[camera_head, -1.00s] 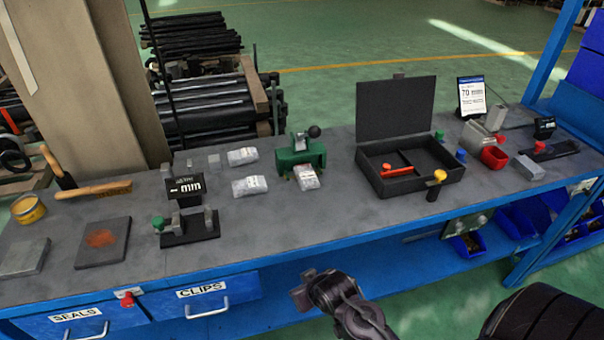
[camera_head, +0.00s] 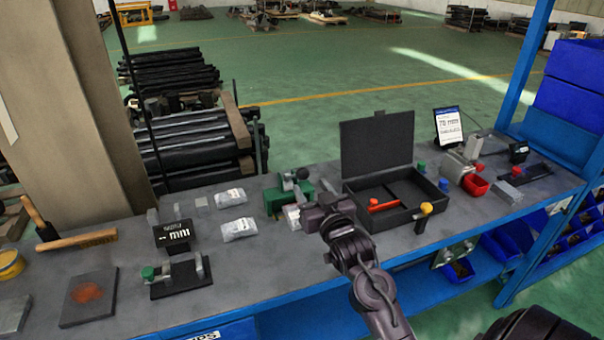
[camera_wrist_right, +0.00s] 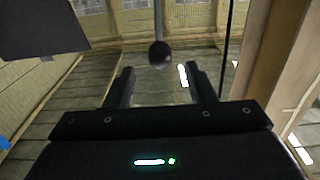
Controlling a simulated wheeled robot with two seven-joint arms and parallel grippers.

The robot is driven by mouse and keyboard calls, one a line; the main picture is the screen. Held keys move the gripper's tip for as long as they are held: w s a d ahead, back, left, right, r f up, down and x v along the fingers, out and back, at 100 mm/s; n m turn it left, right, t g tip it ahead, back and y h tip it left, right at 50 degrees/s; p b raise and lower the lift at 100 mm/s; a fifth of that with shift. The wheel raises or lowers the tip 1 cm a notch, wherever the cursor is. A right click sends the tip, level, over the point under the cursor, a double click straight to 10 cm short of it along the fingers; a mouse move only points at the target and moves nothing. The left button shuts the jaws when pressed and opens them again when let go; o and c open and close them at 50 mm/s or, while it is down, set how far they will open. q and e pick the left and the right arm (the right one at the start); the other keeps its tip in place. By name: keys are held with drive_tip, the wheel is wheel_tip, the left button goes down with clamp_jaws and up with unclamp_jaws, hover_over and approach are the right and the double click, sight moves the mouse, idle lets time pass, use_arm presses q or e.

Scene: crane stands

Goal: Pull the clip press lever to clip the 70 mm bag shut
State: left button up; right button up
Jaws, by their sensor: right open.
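The green clip press (camera_head: 278,201) stands near the middle of the bench, with a black ball-ended lever (camera_head: 303,173) on top. A pale bag (camera_head: 292,217) lies at its front, partly hidden by my right gripper. My right gripper (camera_head: 316,210) is over the bench just in front of the press. In the right wrist view it is open and empty (camera_wrist_right: 160,84), and the black lever knob (camera_wrist_right: 159,54) shows between and beyond the two fingertips, apart from them. Two more bags, one farther (camera_head: 230,198) and one nearer (camera_head: 239,229), lie left of the press; their labels are unreadable. My left gripper is out of view.
An open black case (camera_head: 377,147) stands right of the press, with a red tool (camera_head: 384,205) inside. A sign (camera_head: 448,126) reads 70 mm. A gauge with a black display (camera_head: 173,234) stands at left.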

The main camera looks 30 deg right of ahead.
sight(305, 178)
drive_tip(key=p+x, duration=0.1)
drive_tip(key=x, duration=0.4)
drive_tip(key=shift+w+d+r+p, duration=0.1)
drive_tip(key=shift+w+p, duration=0.15)
drive_tip(key=shift+p, duration=0.05)
drive_tip(key=shift+w+d, duration=0.15)
drive_tip(key=shift+w, duration=0.5)
clamp_jaws()
